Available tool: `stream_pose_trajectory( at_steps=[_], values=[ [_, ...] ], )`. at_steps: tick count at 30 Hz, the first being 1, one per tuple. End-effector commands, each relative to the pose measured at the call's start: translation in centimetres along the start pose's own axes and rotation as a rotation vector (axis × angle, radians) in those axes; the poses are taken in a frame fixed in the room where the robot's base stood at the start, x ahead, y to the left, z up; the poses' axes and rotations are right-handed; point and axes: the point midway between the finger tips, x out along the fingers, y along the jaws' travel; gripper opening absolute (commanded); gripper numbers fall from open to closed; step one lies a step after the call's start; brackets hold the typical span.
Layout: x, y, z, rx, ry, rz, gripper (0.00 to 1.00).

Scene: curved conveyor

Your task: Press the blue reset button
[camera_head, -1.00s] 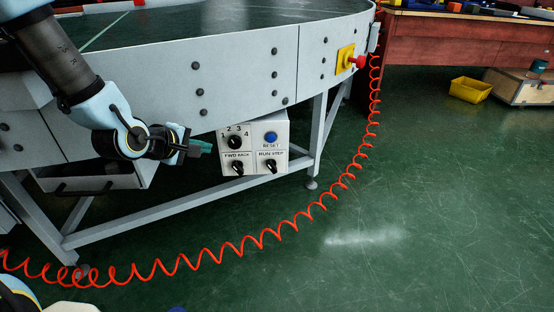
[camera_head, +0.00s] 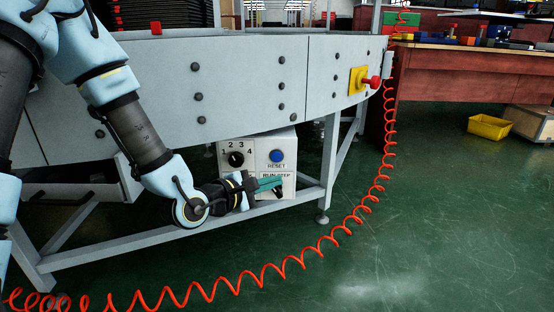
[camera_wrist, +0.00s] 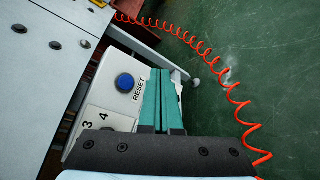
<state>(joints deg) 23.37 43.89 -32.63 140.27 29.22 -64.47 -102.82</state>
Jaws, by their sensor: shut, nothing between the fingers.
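The blue reset button (camera_head: 277,156) sits at the upper right of a white control box (camera_head: 257,144) under the conveyor's side panel, above the word RESET. In the wrist view the button (camera_wrist: 125,82) is a round blue cap left of the fingers. My gripper (camera_head: 277,183) is shut and empty, its teal fingers in front of the lower part of the box, below the button. In the wrist view my fingers (camera_wrist: 161,72) are together and apart from the button in the picture. The FWD/BACK and RUN/STEP area is mostly hidden behind my gripper.
A black selector knob (camera_head: 236,159) is left of the button. A red emergency stop on a yellow box (camera_head: 358,81) is on the panel at right. A coiled red cable (camera_head: 376,180) hangs down and runs along the floor.

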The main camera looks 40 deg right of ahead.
Motion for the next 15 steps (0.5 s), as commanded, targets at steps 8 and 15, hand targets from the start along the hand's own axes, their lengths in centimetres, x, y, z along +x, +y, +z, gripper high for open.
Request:
stream_pose_trajectory(
  at_steps=[8, 15],
  values=[
    [2.1, 1.5, -1.5, 0.003, 0.001, 0.003, 0.00],
    [4.3, 3.3, -3.2, 0.002, 0.002, 0.001, 0.00]
  ],
)
